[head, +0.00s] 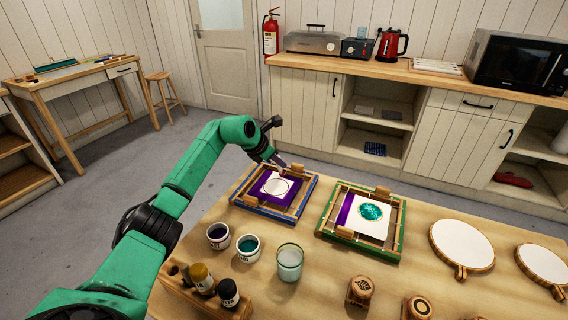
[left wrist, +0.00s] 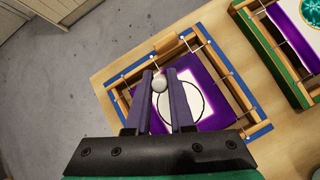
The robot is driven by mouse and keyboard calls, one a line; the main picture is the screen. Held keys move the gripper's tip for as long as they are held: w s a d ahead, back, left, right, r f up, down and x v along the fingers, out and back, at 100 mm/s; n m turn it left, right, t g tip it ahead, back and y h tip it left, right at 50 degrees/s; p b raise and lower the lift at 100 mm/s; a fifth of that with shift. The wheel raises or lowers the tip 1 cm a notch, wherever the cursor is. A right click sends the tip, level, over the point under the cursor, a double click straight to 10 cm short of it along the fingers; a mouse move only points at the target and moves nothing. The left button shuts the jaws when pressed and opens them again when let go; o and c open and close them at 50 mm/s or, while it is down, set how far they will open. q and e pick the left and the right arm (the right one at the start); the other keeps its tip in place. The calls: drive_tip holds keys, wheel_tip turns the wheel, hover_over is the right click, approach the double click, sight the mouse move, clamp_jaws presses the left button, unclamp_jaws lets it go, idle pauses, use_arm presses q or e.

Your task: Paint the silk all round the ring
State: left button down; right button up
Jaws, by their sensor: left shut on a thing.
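The silk (head: 258,197) is stretched in a blue-edged wooden frame (head: 252,206) at the back left of the table. It is purple around a white middle that bears a thin dark ring (head: 288,190); the ring also shows in the left wrist view (left wrist: 203,104). My left gripper (head: 279,162) is above the far side of this silk. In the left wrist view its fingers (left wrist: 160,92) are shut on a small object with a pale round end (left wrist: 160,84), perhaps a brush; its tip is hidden. Whether it touches the silk, I cannot tell. My right gripper is not in view.
A green-edged frame (head: 322,228) holds another silk with a teal disc. A purple pot (head: 218,235), a teal pot (head: 247,247) and a glass jar (head: 290,262) stand in front. A wooden bottle rack (head: 205,303), stamps (head: 360,290) and round hoops (head: 462,244) lie nearby.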

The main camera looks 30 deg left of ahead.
use_arm(q)
drive_tip(key=shift+s+a+b, duration=0.2)
drive_tip(key=shift+a+b, duration=0.2)
drive_tip(key=shift+a, duration=2.25)
drive_tip(key=shift+a+r, duration=0.15)
drive_tip(key=shift+r, duration=0.1)
wheel_tip(320, 180, up, 5)
drive_tip(key=p, duration=0.5)
drive_tip(key=shift+r, duration=0.2)
